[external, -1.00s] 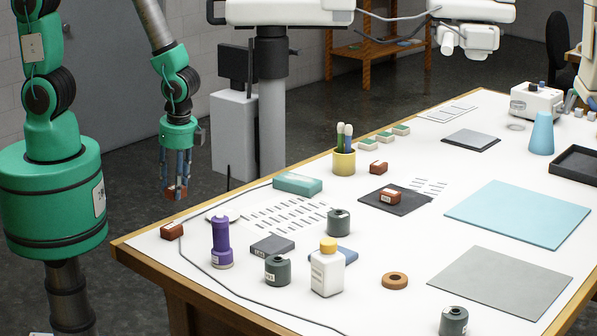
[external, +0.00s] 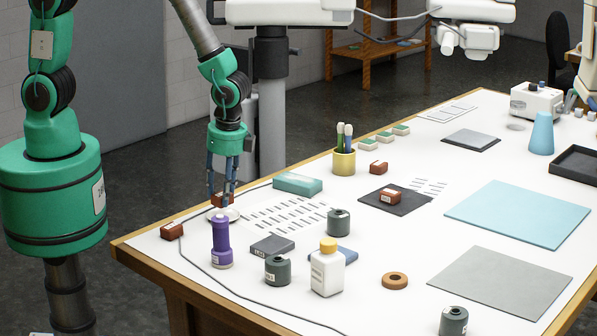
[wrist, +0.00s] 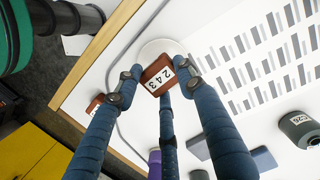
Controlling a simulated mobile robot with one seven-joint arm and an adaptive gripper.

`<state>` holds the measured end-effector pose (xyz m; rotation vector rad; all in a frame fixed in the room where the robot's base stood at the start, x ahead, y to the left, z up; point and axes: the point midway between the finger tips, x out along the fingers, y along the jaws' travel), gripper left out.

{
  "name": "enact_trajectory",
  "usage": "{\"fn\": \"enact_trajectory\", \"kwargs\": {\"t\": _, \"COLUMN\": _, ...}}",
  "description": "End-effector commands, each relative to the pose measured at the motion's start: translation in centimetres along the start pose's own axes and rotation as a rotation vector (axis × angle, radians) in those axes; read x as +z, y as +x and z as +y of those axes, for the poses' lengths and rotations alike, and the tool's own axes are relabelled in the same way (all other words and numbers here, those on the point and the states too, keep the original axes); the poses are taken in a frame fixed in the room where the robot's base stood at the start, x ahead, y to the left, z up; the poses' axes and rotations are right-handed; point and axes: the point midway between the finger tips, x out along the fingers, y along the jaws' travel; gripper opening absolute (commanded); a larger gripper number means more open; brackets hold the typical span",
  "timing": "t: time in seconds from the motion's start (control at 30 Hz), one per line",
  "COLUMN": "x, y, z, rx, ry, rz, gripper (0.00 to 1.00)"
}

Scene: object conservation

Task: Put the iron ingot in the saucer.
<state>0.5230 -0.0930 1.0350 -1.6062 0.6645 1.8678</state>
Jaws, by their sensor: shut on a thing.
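My gripper (external: 222,196) is shut on a reddish-brown ingot (external: 224,199) and holds it at the left back edge of the table. In the wrist view the ingot (wrist: 158,75) sits between my fingertips (wrist: 156,82), with a white label that reads 243. The white saucer (external: 233,216) lies beneath it on the table, partly hidden behind the ingot and fingers. In the wrist view the saucer (wrist: 153,50) shows behind the ingot. The ingot appears just above the saucer; I cannot tell whether they touch.
Another reddish-brown block (external: 172,231) stands near the left table corner, and a purple bottle (external: 221,243) stands in front of the saucer. A teal box (external: 297,184) is to the right. A dark cable (external: 196,262) runs along the table. More blocks lie farther right.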

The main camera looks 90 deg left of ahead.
Motion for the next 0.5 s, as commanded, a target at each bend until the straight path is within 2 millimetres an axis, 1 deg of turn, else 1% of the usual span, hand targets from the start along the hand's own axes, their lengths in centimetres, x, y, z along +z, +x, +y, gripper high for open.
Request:
{"fn": "enact_trajectory", "kwargs": {"t": 0.27, "x": 0.0, "y": 0.1, "z": 0.0, "rx": 0.000, "ry": 0.000, "rz": 0.001, "gripper": 0.00}}
{"fn": "enact_trajectory", "kwargs": {"t": 0.37, "x": -0.1, "y": 0.6, "z": 0.0, "rx": 0.000, "ry": 0.000, "rz": 0.000, "gripper": 0.00}}
{"fn": "enact_trajectory", "kwargs": {"t": 0.5, "x": -0.3, "y": 2.1, "z": 0.0, "rx": 0.001, "ry": 0.000, "rz": -0.001, "gripper": 0.00}}
